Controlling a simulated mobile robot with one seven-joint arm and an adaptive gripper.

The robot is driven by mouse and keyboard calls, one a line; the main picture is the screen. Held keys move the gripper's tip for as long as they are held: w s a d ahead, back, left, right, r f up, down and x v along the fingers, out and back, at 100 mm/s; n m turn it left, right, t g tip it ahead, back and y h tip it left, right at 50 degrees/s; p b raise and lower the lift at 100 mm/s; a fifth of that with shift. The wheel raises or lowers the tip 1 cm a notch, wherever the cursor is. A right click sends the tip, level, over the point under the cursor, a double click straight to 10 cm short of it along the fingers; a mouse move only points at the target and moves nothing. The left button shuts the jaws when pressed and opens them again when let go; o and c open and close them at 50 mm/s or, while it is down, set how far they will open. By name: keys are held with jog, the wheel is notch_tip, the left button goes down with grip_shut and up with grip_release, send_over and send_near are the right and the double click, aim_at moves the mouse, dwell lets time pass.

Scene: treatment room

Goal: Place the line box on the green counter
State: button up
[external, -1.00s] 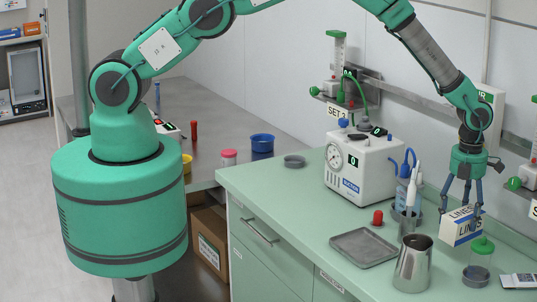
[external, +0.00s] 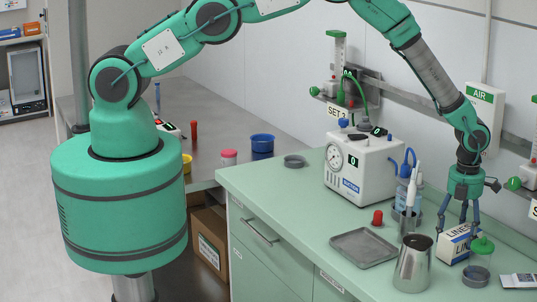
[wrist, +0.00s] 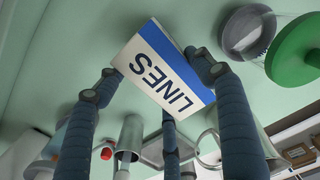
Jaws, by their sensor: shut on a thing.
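The line box (external: 455,243) is white with a blue band and the word LINES. It is at the right part of the green counter (external: 300,215), low over it or touching it; I cannot tell which. My gripper (external: 459,230) points down and is shut on the line box. In the wrist view the line box (wrist: 163,68) sits between my blue-grey fingers (wrist: 155,85), with the green counter (wrist: 60,50) behind it. The fingers hide part of the box in both views.
A clear jar with a green lid (external: 479,262) stands close to the right of the box. A steel jug (external: 412,265), a cup with tools (external: 407,218) and a steel tray (external: 363,247) are to the left. A white pump unit (external: 362,170) stands farther back.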

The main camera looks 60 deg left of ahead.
aim_at(458, 230)
jog(key=shift+f, duration=0.3)
jog(key=shift+f, duration=0.15)
jog(key=o, duration=1.2)
jog(key=shift+r, duration=0.2)
notch_tip(458, 230, up, 12)
jog(key=b, duration=0.1)
jog(key=shift+b, duration=0.3)
dwell(0.4)
